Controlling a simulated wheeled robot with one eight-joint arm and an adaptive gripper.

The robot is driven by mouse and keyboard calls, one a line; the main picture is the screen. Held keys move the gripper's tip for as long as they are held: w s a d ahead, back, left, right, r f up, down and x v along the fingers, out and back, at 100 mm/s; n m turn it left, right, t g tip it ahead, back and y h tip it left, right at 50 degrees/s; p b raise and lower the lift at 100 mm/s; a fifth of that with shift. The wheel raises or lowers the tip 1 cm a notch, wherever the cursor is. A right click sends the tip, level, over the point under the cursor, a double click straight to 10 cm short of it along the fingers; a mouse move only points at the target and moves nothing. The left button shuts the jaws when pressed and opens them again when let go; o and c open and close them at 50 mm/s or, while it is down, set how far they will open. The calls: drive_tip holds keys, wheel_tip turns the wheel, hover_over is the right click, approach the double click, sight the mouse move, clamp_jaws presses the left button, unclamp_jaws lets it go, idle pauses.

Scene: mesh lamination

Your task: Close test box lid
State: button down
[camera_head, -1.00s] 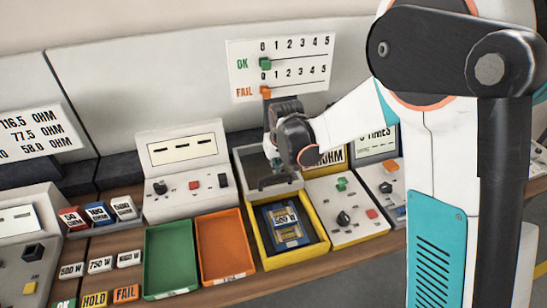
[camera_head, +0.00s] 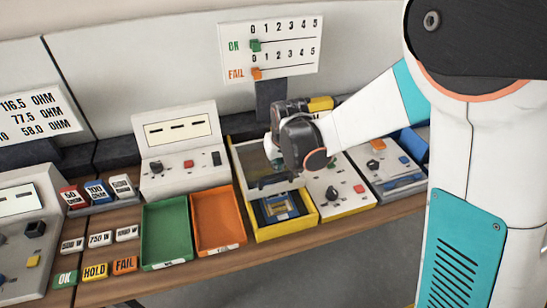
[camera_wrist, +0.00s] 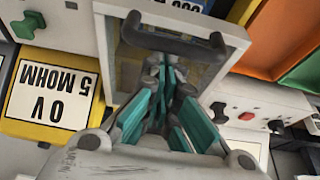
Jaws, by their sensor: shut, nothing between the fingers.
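The test box (camera_head: 290,230) is a yellow tray with a blue and yellow piece (camera_head: 279,207) inside. Its lid (camera_head: 245,160), a pale frame with a dark see-through window, is tilted part-way open over the back of the box. The lid also fills the upper middle of the wrist view (camera_wrist: 232,38), with its dark handle (camera_wrist: 175,38) at the top. My gripper (camera_head: 277,165) is shut and empty, in front of the lid. In the wrist view its teal fingers (camera_wrist: 165,70) overlap the lid window below the handle; contact cannot be told.
Green (camera_head: 166,232) and orange (camera_head: 218,218) trays stand left of the box. A control panel with knobs (camera_head: 340,190) stands close on its right. The OK/FAIL counter board (camera_head: 270,48) is behind my gripper. Labelled blocks (camera_head: 95,271) lie at the front left.

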drive_tip(key=s+d, duration=0.3)
drive_tip(key=s, duration=0.8)
drive_tip(key=shift+s, duration=0.15)
drive_tip(key=shift+d+f, duration=0.1)
drive_tip(key=shift+f, duration=0.05)
